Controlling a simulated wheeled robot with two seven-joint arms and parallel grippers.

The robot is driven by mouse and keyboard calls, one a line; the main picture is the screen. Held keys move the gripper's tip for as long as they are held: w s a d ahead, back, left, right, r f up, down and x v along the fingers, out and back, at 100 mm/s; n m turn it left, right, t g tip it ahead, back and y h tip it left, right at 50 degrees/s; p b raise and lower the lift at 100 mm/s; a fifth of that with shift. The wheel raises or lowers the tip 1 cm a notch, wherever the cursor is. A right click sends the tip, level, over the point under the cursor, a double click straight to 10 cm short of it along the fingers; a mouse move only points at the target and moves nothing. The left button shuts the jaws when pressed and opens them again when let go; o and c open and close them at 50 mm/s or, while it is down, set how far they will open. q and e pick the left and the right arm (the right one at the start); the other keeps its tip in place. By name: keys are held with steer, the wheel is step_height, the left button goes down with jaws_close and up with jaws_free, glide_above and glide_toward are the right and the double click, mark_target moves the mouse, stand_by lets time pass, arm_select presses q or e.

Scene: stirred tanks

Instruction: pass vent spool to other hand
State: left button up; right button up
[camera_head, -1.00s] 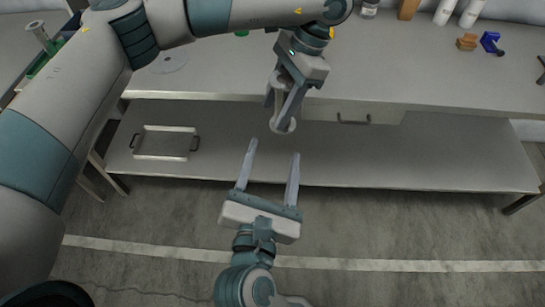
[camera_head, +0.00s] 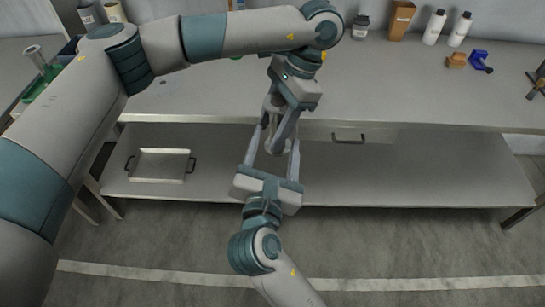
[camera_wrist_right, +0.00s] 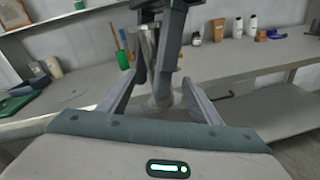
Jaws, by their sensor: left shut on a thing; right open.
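The vent spool (camera_head: 271,103) is a pale grey flanged piece held upright in my left gripper (camera_head: 279,130), which points down in front of the bench's edge. My left fingers cover part of it. My right gripper (camera_head: 276,138) comes from below and is open, with one finger on each side of the spool's lower end. In the right wrist view the spool's lower end (camera_wrist_right: 160,103) hangs between my right fingers, with my left gripper's dark fingers beside it. I cannot tell whether the right fingers touch it.
The bench (camera_head: 400,95) runs behind the grippers, with a lower shelf bearing a tray (camera_head: 160,165). A brown box (camera_head: 401,20), white bottles (camera_head: 434,27), an orange block (camera_head: 456,60) and a blue part (camera_head: 479,60) stand at the right. The floor in front is clear.

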steer(key=shift+w+d, duration=0.1)
steer(key=shift+w, duration=0.8)
steer(key=c, duration=1.2)
arm_select(q)
steer(key=o, duration=0.9)
arm_select(e)
steer(key=shift+c, duration=0.4)
arm_select(q)
steer(key=o, duration=0.3)
arm_select(e)
jaws_close()
arm_select(q)
steer(key=shift+o, duration=0.2)
steer(key=shift+d+r, duration=0.1)
steer(key=shift+r, duration=0.05)
steer(key=shift+w+d+r, duration=0.15)
steer(key=shift+d+r, duration=0.05)
steer(key=shift+r, duration=0.35)
steer(key=v, duration=1)
steer(key=shift+w+r, duration=0.1)
steer(key=shift+r, duration=0.2)
